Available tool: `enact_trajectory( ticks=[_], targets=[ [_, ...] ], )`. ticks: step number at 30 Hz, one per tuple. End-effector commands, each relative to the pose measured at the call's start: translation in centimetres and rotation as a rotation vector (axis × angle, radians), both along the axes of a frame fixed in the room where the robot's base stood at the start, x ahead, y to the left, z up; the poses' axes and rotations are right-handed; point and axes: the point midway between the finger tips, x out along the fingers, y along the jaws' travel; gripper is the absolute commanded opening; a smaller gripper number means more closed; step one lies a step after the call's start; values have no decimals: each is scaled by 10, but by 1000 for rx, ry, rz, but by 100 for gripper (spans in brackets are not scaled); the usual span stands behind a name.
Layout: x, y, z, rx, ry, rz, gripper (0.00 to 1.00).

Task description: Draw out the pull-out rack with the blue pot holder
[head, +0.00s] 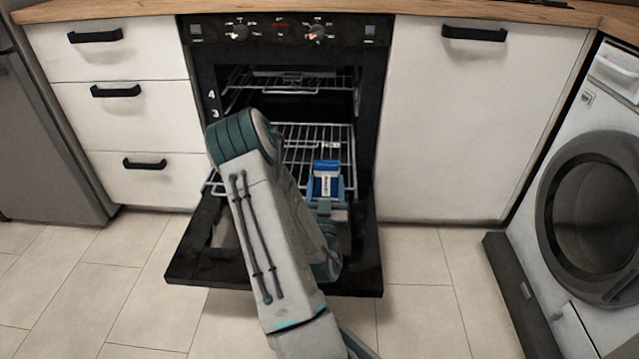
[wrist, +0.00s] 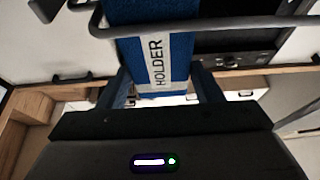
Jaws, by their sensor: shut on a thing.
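The oven's lower wire rack (head: 318,140) stands partly out over the open oven door. The blue pot holder (head: 326,180), with a white label, is at the rack's front, right of the arm. It also shows in the wrist view (wrist: 180,70), where the label reads "HOLDER" and a dark rack bar (wrist: 220,22) crosses in front of it. My gripper (head: 326,206) is at the pot holder, with its fingers (wrist: 162,88) on either side of it, shut on it. My arm hides the left part of the rack. Whether the fingers also clasp the bar is hidden.
An upper rack (head: 290,88) sits inside the oven. The dropped oven door (head: 200,262) lies below the lower rack. White drawers (head: 125,132) are on the left, a white cabinet (head: 470,130) and a washing machine (head: 590,210) on the right. The tiled floor in front is clear.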

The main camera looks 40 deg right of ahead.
Motion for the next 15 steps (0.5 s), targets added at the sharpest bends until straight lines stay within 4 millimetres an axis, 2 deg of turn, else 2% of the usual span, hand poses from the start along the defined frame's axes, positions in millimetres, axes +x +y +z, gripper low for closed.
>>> enact_trajectory(
  ticks=[15],
  targets=[
    [1,-3,1,-2,-2,-3,36]
  ],
)
